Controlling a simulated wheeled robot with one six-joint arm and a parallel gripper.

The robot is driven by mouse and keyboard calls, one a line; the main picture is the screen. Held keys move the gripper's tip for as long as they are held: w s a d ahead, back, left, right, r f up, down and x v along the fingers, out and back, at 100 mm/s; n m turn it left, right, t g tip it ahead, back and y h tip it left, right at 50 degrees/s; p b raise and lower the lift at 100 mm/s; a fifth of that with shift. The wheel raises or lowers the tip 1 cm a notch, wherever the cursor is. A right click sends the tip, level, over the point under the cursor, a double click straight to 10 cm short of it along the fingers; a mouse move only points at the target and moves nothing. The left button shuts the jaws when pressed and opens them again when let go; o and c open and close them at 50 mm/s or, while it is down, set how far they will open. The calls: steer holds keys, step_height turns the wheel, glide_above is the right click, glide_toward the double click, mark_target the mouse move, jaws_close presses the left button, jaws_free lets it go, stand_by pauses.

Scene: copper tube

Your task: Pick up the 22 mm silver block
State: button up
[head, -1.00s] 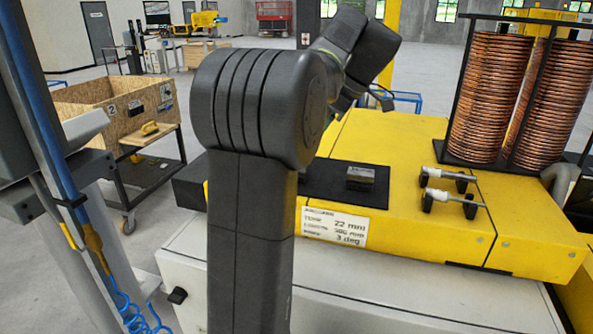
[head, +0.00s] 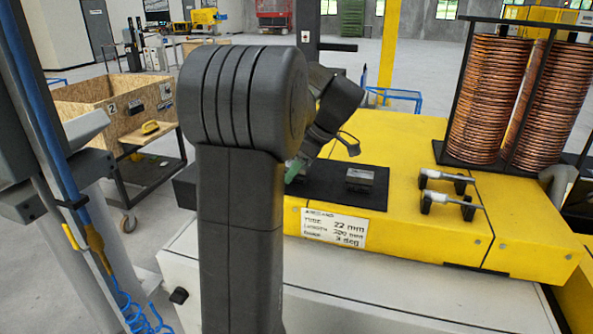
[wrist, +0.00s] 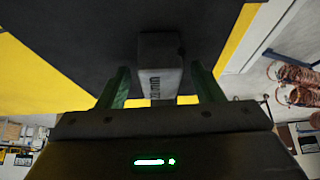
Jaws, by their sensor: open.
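The silver block (head: 360,178) sits on a black mat (head: 340,194) on top of the yellow machine. In the wrist view the block (wrist: 160,82) lies between the two green fingers of my gripper (wrist: 160,88), with dark gaps on both sides. Its label reads upside down as 22 mm. My gripper is open and does not grip the block. In the head view my arm hides most of the gripper; a green finger shows left of the block.
Two silver handled tools on black stands (head: 448,193) are right of the mat. Copper coils (head: 487,100) in a black rack stand behind them. A sign (head: 334,229) is on the yellow machine's (head: 420,235) front. A wooden crate (head: 120,105) on a cart stands at left.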

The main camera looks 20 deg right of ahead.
steer(key=shift+r, duration=0.1)
jaws_close()
